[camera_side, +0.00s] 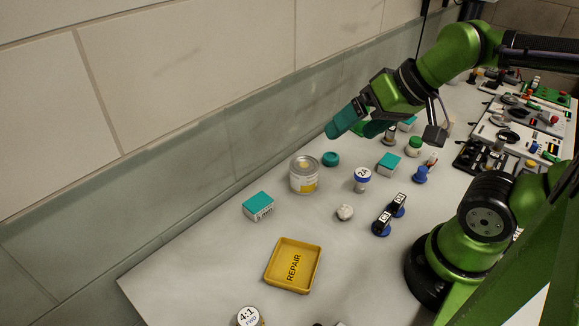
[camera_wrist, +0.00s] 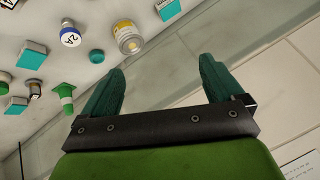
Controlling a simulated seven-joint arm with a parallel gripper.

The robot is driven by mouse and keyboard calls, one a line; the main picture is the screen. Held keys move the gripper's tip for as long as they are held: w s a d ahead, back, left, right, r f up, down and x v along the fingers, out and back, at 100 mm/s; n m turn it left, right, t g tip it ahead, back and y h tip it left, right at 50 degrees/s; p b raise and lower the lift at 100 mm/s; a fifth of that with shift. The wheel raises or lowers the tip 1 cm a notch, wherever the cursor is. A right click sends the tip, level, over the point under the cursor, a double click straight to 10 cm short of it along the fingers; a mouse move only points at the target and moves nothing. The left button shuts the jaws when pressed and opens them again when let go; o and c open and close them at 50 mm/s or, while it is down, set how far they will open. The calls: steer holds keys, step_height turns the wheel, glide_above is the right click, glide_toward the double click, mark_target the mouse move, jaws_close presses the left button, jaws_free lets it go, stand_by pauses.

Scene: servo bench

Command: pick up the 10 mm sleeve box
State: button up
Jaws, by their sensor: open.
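Several small teal and white boxes are in view, and I cannot tell for sure which is the 10 mm sleeve box. In the side view one box (camera_side: 258,207) lies left of the can, its mm label too small to read surely. Another box (camera_side: 389,164) lies right of the blue-capped bottle, and a third (camera_side: 407,124) is partly hidden behind my gripper. The wrist view shows boxes at the top (camera_wrist: 168,9), at the left (camera_wrist: 32,55) and lower left (camera_wrist: 16,105). My gripper (camera_side: 353,130) is open and empty above the bench near the back wall; its fingers (camera_wrist: 160,70) are apart.
A can (camera_side: 304,175), a teal round cap (camera_side: 330,159), a blue-capped bottle (camera_side: 362,180) and a pale lump (camera_side: 345,212) stand mid-bench. A yellow REPAIR tray (camera_side: 292,266) lies in front. Black and blue parts (camera_side: 388,215) lie to the right. The tiled wall runs close behind.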

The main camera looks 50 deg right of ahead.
steer(key=n+g+h, duration=0.2)
steer(key=n+g, duration=0.3)
steer(key=g, duration=0.2)
glide_above(390, 160)
step_height(390, 160, down, 8)
steer(key=f, duration=1.1)
steer(key=shift+w+a, duration=0.15)
steer(key=shift+w, duration=0.05)
steer(key=shift+s+d+f, duration=0.1)
steer(key=shift+s+f, duration=0.05)
steer(key=shift+f, duration=1.15)
steer(key=shift+s+d+f, duration=0.1)
steer(key=shift+f, duration=1.2)
steer(key=c, duration=1)
